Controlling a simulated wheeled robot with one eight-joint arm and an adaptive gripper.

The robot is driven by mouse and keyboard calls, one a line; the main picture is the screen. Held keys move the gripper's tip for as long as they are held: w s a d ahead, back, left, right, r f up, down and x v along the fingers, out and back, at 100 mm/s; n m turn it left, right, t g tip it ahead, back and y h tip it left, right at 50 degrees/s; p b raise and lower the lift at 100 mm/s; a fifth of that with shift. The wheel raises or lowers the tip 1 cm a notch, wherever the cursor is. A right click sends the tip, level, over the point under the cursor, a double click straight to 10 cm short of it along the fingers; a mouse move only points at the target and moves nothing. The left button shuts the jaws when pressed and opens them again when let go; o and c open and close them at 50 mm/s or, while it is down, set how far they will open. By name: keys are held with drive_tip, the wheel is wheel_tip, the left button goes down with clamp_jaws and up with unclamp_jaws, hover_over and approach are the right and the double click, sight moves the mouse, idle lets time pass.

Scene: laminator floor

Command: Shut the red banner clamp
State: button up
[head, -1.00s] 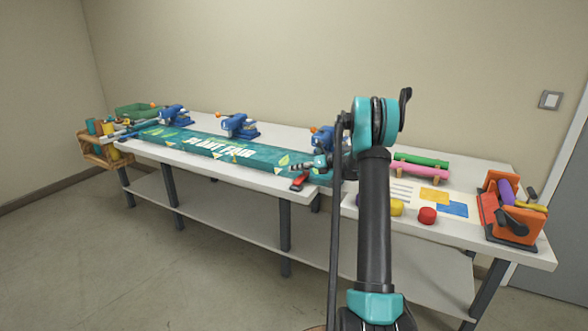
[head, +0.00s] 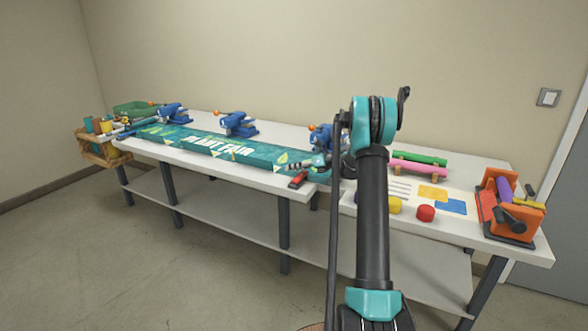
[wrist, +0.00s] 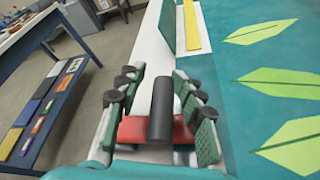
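The red banner clamp (head: 298,181) sits at the front edge of the table by the teal banner (head: 225,150). In the wrist view its red body (wrist: 132,129) lies low in the picture, and its black handle (wrist: 161,108) sticks up towards the camera. My gripper (wrist: 157,78) is open, with one finger on each side of the handle. Gaps show between the handle and both fingers. In the head view my gripper (head: 314,162) is just above and behind the clamp. The clamp's jaw is hidden, so I cannot tell how far it is closed.
Several blue clamps (head: 238,124) stand along the banner's back edge. A yellow strip (wrist: 191,25) lies beside the banner. To the right are a red cylinder (head: 426,213), a yellow one (head: 395,205) and an orange device (head: 508,208). A low shelf (head: 240,210) runs under the table.

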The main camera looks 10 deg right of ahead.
drive_tip(key=v, duration=1.2)
drive_tip(key=shift+d, duration=0.1)
